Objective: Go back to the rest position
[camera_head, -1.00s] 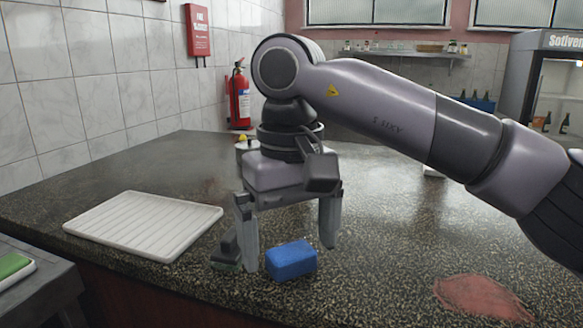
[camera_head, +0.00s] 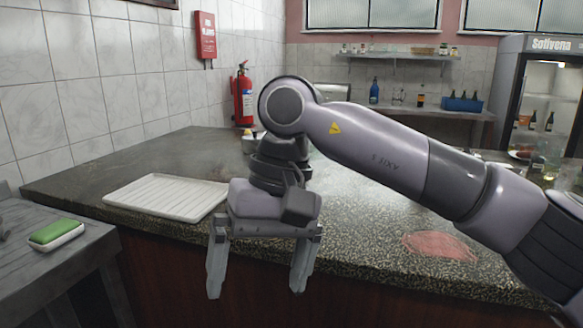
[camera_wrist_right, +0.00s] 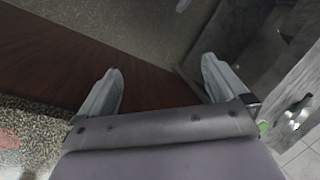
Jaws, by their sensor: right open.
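My right gripper (camera_head: 256,292) is open with nothing between its fingers. In the head view it hangs in front of the counter's front edge, with the fingers pointing down before the dark red front panel. It also shows open and empty in the right wrist view (camera_wrist_right: 160,66), with the reddish panel and the floor behind it. My right arm comes in from the right over the counter (camera_head: 370,225). My left gripper is not in the head view.
A white ribbed tray (camera_head: 165,196) lies on the counter, left of my gripper. A green-topped sponge (camera_head: 56,232) sits on a grey side table (camera_head: 60,275) at left. A reddish patch (camera_head: 440,245) marks the counter at right. A fire extinguisher (camera_head: 243,97) stands at the back.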

